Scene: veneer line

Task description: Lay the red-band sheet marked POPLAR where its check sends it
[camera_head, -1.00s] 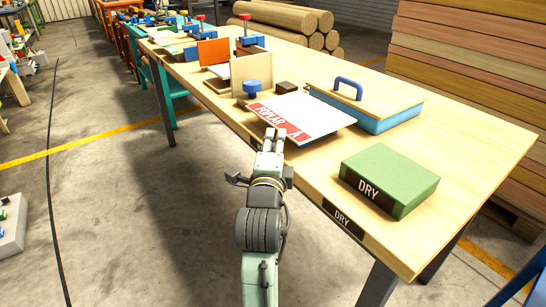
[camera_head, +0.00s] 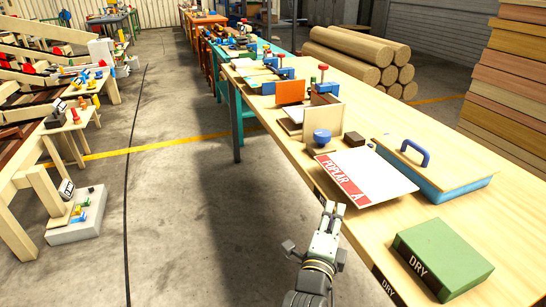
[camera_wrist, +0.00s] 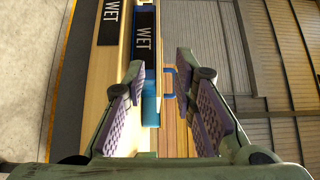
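The sheet (camera_head: 385,178), white with a red band marked POPLAR and the letter A, lies on the wooden bench (camera_head: 480,215). Its band faces my side. My gripper (camera_head: 333,207) is just off the band's near edge, at the bench's front side. In the wrist view its fingers (camera_wrist: 172,92) stand apart, with no sheet visible between them. A green block (camera_head: 440,255) marked DRY sits on the bench at the right, and a DRY plate (camera_head: 388,286) is on the bench edge. The wrist view shows two black WET plates, one (camera_wrist: 109,22) left of the other (camera_wrist: 145,32).
A blue box (camera_head: 450,190) with a wooden lid and blue handle stands behind the sheet. A blue knob (camera_head: 322,138), an upright tan board (camera_head: 325,118) and a dark block (camera_head: 354,138) stand beyond. Stacked boards (camera_head: 510,90) rise at right.

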